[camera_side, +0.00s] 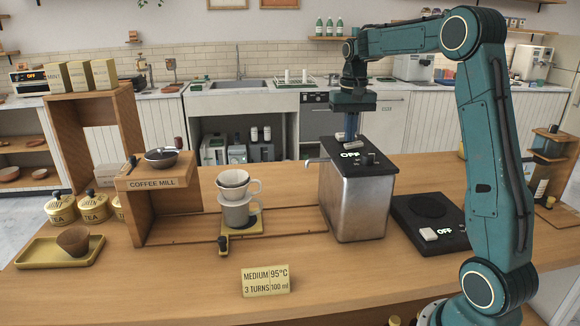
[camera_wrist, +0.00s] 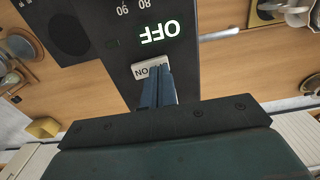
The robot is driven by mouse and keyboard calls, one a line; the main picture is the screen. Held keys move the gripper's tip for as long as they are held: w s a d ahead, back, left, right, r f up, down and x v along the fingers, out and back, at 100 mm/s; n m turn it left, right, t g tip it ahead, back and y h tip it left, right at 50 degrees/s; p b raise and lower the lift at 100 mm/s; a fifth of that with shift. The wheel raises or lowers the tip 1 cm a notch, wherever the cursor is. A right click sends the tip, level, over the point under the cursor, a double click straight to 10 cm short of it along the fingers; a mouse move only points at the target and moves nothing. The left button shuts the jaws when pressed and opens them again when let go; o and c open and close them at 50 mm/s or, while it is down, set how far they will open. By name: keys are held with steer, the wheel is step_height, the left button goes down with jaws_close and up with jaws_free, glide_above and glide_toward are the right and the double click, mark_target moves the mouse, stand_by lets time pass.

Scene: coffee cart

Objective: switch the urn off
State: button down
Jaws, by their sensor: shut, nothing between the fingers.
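The urn (camera_side: 357,208) is a steel box with a black top and a tap at its left, standing upright on the counter. Its display reads OFF in the side view (camera_side: 350,154), and the lit OFF also shows, upside down, in the wrist view (camera_wrist: 160,33). A white switch (camera_wrist: 141,69) with ON lettering lies beside the display. My gripper (camera_side: 348,139) points down over the urn's top. In the wrist view its shut, empty fingers (camera_wrist: 157,76) are at the switch and cover part of it. I cannot tell whether they touch it.
A black hot plate (camera_side: 422,222), also showing OFF, is right of the urn. A dripper on a cup (camera_side: 238,198) stands left of it, beside the wooden coffee mill stand (camera_side: 158,183). A yellow sign (camera_side: 266,281) stands in front. The front counter is mostly clear.

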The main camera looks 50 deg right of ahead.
mark_target(348, 146)
step_height(348, 146, up, 6)
steer(key=shift+r, duration=0.15)
stand_by(0.8)
steer(key=s+a+r+n+t, duration=0.15)
steer(key=s+a, duration=0.25)
steer(key=a, duration=0.4)
steer(key=s+a+n+t, duration=0.1)
steer(key=s+a+n, duration=0.25)
steer(key=a, duration=0.45)
steer(key=s+a+f+n+t, duration=0.1)
steer(key=s+a+f+n, duration=0.1)
steer(key=s+a+f, duration=0.2)
steer(key=s+a+f+n+t, duration=0.2)
steer(key=s+a, duration=0.3)
steer(key=s, duration=0.4)
steer(key=shift+s+a+f, duration=0.15)
steer(key=shift+a+f, duration=0.1)
steer(key=shift+f, duration=0.65)
